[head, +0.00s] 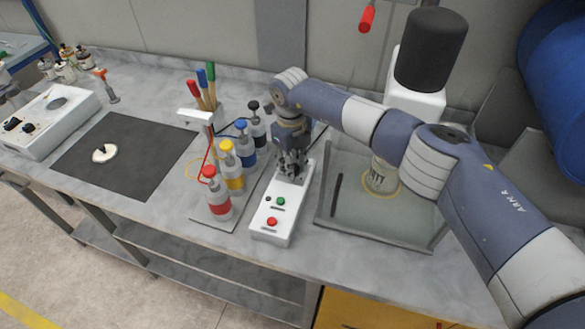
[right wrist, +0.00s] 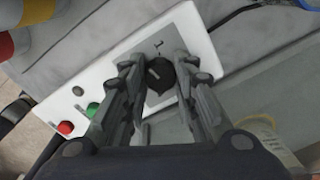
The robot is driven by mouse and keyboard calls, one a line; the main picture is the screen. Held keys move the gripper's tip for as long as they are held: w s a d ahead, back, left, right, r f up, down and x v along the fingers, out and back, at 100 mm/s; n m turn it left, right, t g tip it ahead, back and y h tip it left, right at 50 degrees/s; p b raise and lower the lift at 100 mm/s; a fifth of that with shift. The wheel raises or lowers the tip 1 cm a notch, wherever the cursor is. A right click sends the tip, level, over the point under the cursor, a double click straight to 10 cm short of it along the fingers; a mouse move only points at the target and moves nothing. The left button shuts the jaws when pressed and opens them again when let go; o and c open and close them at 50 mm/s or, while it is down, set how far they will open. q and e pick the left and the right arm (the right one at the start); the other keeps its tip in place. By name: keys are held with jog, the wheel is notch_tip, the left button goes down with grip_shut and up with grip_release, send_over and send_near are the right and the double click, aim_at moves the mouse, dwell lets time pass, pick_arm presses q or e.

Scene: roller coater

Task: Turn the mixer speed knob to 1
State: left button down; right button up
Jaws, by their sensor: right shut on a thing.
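The mixer control box (head: 264,232) is a white box on the bench, with a red button (head: 272,221) and a green button (head: 280,201). In the right wrist view the black speed knob (right wrist: 160,76) sits on a grey panel (right wrist: 185,42) of this box, with a small dark mark beyond it. A light pointer line shows on the knob; its exact setting cannot be read. My right gripper (right wrist: 157,64) reaches down over the box and is shut on the knob, one finger on each side. In the head view my right gripper (head: 292,163) hides the knob. My left gripper is not in view.
Red (head: 217,197), yellow (head: 232,167) and blue bottles (head: 245,142) stand close left of the box. A shallow glass-like tray (head: 420,228) with a jar (head: 380,176) lies right of it. A dark mat (head: 150,158) lies further left.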

jog(key=m+b, duration=0.3)
jog(key=m, duration=0.1)
jog(key=shift+w+m, duration=0.1)
jog(key=shift+m, duration=0.2)
jog(key=shift+r+m+b, duration=0.1)
jog(key=shift+m+b, duration=0.95)
jog(key=shift+m, duration=0.65)
jog(key=shift+r, duration=0.1)
jog(key=o, duration=1.1)
jog(key=r, duration=1.1)
jog(key=shift+a+r, duration=0.2)
jog(key=shift+r, duration=0.2)
